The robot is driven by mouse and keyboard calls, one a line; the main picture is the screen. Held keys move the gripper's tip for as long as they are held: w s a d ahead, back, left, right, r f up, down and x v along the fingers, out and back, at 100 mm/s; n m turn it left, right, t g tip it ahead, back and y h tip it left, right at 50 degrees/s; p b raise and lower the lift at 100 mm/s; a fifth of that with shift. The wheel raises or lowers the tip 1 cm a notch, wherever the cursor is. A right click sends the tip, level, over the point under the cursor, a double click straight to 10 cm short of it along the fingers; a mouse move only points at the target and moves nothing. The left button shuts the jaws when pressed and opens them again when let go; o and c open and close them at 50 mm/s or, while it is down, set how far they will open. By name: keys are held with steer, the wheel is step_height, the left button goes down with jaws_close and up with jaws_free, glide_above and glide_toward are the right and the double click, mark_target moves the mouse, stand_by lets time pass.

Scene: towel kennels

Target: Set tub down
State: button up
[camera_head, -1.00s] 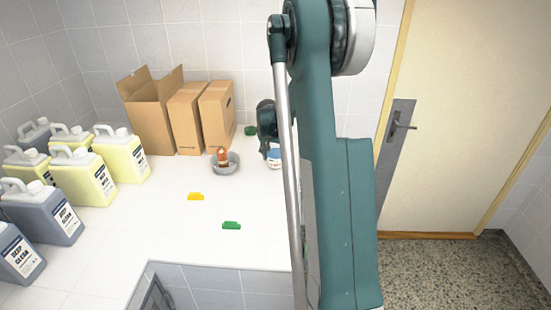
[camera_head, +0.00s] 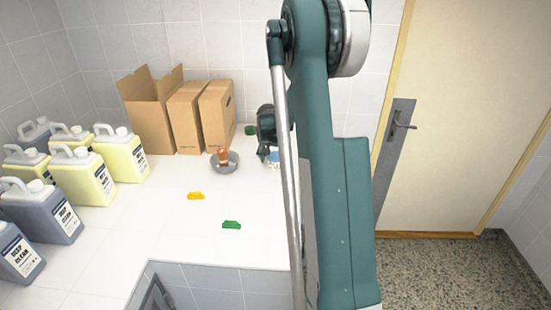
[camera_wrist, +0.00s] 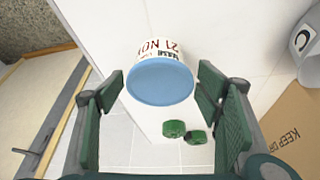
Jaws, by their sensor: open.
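The tub (camera_wrist: 165,50) is white with printed lettering and a blue round end facing the wrist camera. In the head view the tub (camera_head: 273,159) stands at the counter's right side, partly hidden by my arm. My gripper (camera_wrist: 161,78) is open, with one green finger to each side of the tub in the wrist view. A gap shows between each finger and the tub. In the head view my gripper (camera_head: 268,150) is just above and beside the tub, partly hidden by my arm.
A grey bowl (camera_head: 224,168) with an orange-brown item stands left of the tub. Green pieces (camera_wrist: 174,129) lie nearby. Cardboard boxes (camera_head: 187,120) stand behind, and jugs (camera_head: 83,174) at left. Yellow (camera_head: 195,196) and green (camera_head: 231,225) clips lie on the otherwise clear front counter.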

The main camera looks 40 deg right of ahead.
steer(key=shift+r, duration=0.25)
steer(key=v, duration=1.1)
steer(key=shift+s+a+r, duration=0.2)
steer(key=shift+r, duration=0.15)
stand_by(0.6)
steer(key=s+a+r+n+t, duration=0.15)
steer(key=s+a+r, duration=0.25)
steer(key=a, duration=0.5)
steer(key=s+a+r+n+y, duration=0.15)
steer(key=s+a+r, duration=0.25)
steer(key=a, duration=0.5)
steer(key=s+a+r+n+t+h, duration=0.15)
steer(key=s+a+r, duration=0.25)
steer(key=a, duration=0.5)
steer(key=s+a+f+n+t+y, duration=0.1)
steer(key=s+a+f+n, duration=0.1)
steer(key=s+a, duration=0.8)
steer(key=s+a+f+n+y, duration=0.2)
steer(key=s+a+n, duration=0.2)
steer(key=s+a, duration=0.6)
steer(key=shift+s+n+t+y, duration=0.3)
steer(key=shift+s+n+t, duration=0.1)
steer(key=shift+s, duration=0.1)
